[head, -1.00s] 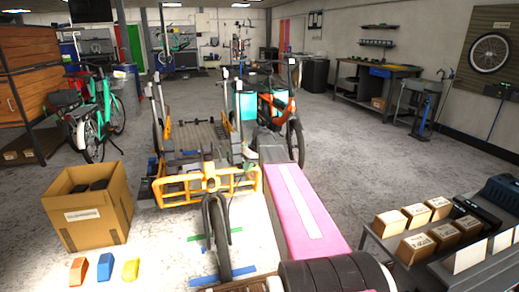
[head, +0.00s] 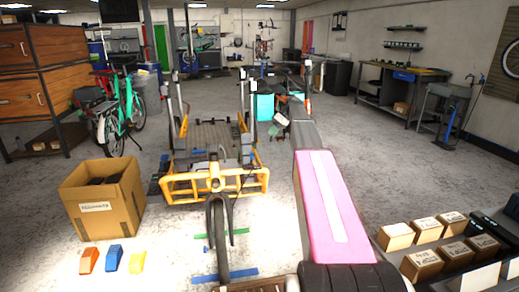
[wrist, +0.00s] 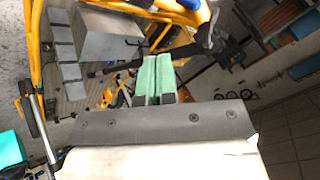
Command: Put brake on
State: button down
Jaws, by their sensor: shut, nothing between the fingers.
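The cargo bike has a yellow front frame (head: 212,186), a low dark load bed (head: 205,137) and a front wheel (head: 221,240) facing me. My gripper (wrist: 158,62) shows two green fingers side by side, shut and empty. In the head view the end of my arm is at the right rear side of the bike, and my arm hides part of what lies behind it. In the wrist view, yellow tubes (wrist: 35,55) and a black part (wrist: 205,42) lie beyond the fingertips. I cannot tell which part is the brake.
A cardboard box (head: 97,213) stands left of the bike, with orange, blue and yellow blocks (head: 114,258) before it. A bench with small boxes (head: 424,264) is at the right front. A green bicycle (head: 118,115) stands back left.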

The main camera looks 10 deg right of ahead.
send_near(251, 159)
jog(key=w+f, duration=0.3)
jog(key=w, duration=0.1)
jog(key=shift+s+a+f, duration=0.3)
jog(key=shift+s+a, duration=0.35)
jog(key=shift+a, duration=0.1)
jog(key=shift+s+a+f, duration=0.3)
jog(key=shift+s+a, duration=0.3)
jog(key=shift+a, duration=0.15)
jog(key=shift+s, duration=0.1)
jog(key=s+f+n+t, duration=0.2)
jog(key=s+f+t, duration=0.3)
jog(key=t, duration=0.1)
jog(key=shift+s+n+t+y, duration=0.2)
jog(key=shift+n+t+y, duration=0.1)
jog(key=shift+n, duration=0.1)
jog(key=shift+w, duration=0.15)
